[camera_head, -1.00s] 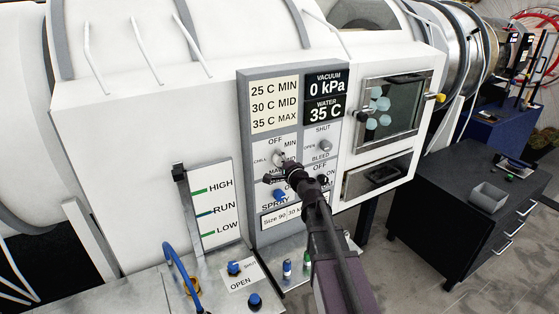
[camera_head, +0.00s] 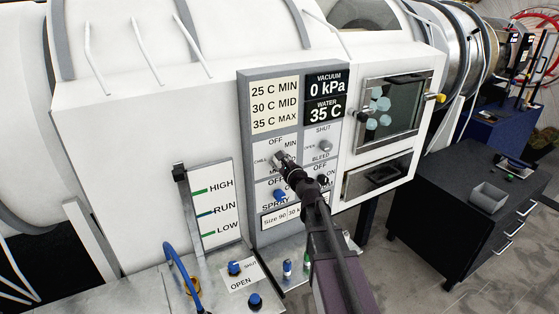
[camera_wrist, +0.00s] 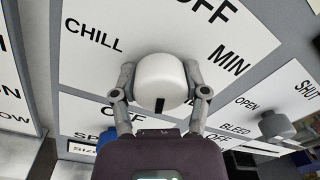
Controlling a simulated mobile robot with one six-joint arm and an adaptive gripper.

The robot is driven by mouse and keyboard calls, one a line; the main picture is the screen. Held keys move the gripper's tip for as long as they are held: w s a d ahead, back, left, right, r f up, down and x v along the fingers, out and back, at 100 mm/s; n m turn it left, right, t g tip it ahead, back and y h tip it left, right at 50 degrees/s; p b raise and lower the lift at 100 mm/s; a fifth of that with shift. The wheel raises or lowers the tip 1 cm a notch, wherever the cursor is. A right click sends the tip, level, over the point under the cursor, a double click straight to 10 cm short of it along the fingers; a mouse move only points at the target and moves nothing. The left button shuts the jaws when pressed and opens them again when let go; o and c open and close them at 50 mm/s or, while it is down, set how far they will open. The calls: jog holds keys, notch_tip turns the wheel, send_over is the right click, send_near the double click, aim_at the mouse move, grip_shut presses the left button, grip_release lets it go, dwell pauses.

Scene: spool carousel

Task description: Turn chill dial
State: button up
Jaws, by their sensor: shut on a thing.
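The chill dial is a pale round knob with a short black mark (camera_wrist: 161,78), set on a white plate printed CHILL, OFF and MIN. In the wrist view my gripper (camera_wrist: 160,88) has one finger on each side of the knob and is shut on it. The black mark faces the lower side of the picture, towards my wrist. In the head view my gripper (camera_head: 283,159) reaches the dial on the grey control panel (camera_head: 244,140) and mostly hides it. The lower label of the dial is covered too.
A grey bleed knob (camera_head: 325,146) sits right of the dial. A blue spray knob (camera_head: 279,195) is close below. The displays (camera_head: 324,96) read 0 kPa and 35 C. A glass window (camera_head: 392,110) lies to the right.

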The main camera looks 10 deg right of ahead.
jog(key=m, duration=0.5)
jog(key=shift+w, duration=0.1)
dwell(0.3)
jog(key=o, duration=1.2)
jog(key=shift+c, duration=0.2)
jog(key=v, duration=1.2)
jog(key=shift+a, duration=0.15)
